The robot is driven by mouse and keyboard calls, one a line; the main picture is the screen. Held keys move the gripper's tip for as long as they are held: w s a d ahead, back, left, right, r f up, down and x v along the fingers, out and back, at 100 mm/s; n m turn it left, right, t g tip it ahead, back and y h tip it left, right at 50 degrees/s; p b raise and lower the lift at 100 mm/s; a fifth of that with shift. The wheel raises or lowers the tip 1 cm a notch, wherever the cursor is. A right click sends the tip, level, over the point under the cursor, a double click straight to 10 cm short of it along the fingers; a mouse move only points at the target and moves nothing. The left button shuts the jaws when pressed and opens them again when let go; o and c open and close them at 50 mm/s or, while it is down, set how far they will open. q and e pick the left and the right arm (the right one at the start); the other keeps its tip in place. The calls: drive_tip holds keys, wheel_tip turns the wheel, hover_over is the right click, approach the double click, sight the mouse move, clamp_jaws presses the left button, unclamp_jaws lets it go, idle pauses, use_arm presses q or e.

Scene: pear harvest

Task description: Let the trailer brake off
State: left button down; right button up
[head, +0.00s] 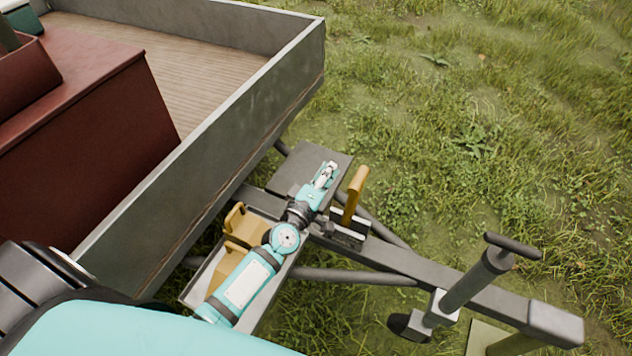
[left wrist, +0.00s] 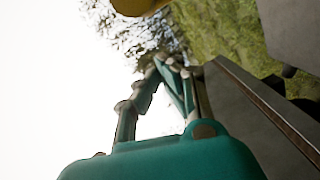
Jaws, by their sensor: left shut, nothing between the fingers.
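The brake lever (head: 354,194), with a yellow-orange grip, stands up from a dark bracket on the trailer's drawbar (head: 400,265). It leans slightly to the right in the head view. My left gripper (head: 328,170) is shut and empty, just left of the lever's grip and apart from it in the picture. In the left wrist view the shut fingers (left wrist: 172,68) point away from the teal gripper body, and a yellow-orange part (left wrist: 140,5), seemingly the lever's grip, shows at the top edge. My right gripper is not in view.
Yellow wheel chocks (head: 238,222) sit in a tray under my left forearm. The trailer's grey side wall (head: 220,135) and a dark red box (head: 90,150) are at left. A jockey-wheel post with a crank handle (head: 472,282) stands at lower right. Grass on the right is clear.

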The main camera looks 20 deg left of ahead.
use_arm(q)
drive_tip(key=d, duration=0.1)
drive_tip(key=d+f, duration=0.1)
drive_tip(key=d, duration=0.1)
drive_tip(key=shift+w, duration=0.1)
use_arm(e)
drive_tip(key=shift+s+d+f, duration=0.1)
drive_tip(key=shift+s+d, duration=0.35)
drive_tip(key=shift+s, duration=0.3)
use_arm(q)
drive_tip(key=shift+d, duration=0.1)
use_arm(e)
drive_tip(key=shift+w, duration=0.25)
